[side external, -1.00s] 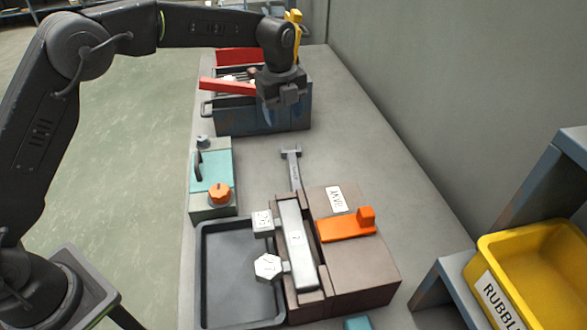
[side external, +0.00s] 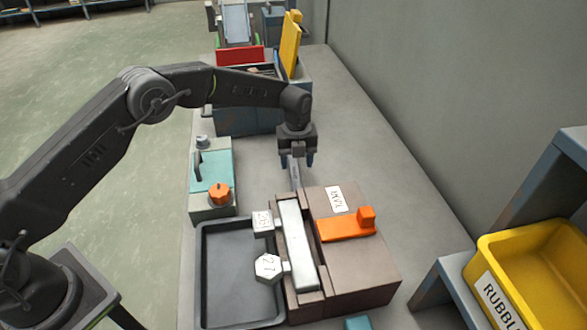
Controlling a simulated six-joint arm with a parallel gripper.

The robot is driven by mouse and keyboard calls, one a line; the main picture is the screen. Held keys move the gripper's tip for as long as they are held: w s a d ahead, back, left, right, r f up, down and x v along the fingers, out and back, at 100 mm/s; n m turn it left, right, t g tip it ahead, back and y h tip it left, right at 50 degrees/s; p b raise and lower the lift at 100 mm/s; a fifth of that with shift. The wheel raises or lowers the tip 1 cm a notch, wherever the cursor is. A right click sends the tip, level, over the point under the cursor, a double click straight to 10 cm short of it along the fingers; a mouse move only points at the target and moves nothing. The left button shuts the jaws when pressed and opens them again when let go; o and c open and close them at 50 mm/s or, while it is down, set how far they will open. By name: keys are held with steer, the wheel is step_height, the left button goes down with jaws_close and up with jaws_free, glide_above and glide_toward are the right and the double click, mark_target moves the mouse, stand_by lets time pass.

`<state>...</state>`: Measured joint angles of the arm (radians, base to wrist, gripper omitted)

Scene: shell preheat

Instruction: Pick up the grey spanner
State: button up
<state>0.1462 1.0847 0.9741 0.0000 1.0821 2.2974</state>
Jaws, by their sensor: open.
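The grey spanner (side external: 296,177) lies on the grey bench just behind the brown block, pointing away from it. Its far end is hidden behind my gripper. My gripper (side external: 297,163) points down over the far part of the spanner, with its dark fingers apart on either side of the handle. I cannot tell how far above the bench the fingertips are.
The brown block (side external: 361,268) with an orange lever (side external: 345,229) stands in front. A dark tray (side external: 215,290) and a teal-topped box (side external: 213,168) are on the left. A blue toolbox (side external: 230,122) is behind. A yellow bin (side external: 540,265) is at right. The bench right of my gripper is clear.

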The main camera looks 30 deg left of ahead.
mark_target(295, 175)
steer(key=f, duration=0.5)
steer(key=shift+s+a+f, duration=0.1)
steer(key=shift+s, duration=0.1)
jaws_close()
stand_by(0.3)
